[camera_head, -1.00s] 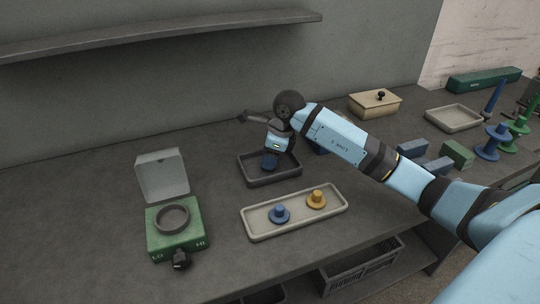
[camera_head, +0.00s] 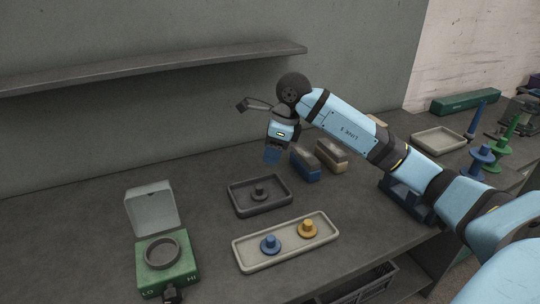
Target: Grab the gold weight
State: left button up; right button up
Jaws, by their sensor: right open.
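The gold weight (camera_head: 307,229) is a knobbed disc standing upright in the right half of a pale oblong tray (camera_head: 248,263). A blue weight (camera_head: 270,244) of like shape stands to its left in the same tray. My right gripper (camera_head: 272,155) hangs in the air above and behind the dark tray, pointing down. It is open, with nothing seen between its fingers. It is apart from the gold weight, up and to the left of it in the picture. My left gripper is not in view.
A dark tray (camera_head: 238,205) with a dark knobbed weight (camera_head: 260,192) lies behind the pale tray. A green box (camera_head: 178,272) with a raised lid and a ring stands left. Blocks (camera_head: 304,166), another pale tray (camera_head: 438,140) and spools (camera_head: 481,158) stand right. A shelf (camera_head: 150,68) overhangs the back.

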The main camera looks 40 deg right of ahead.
aim_at(306, 230)
jog(key=k, duration=1)
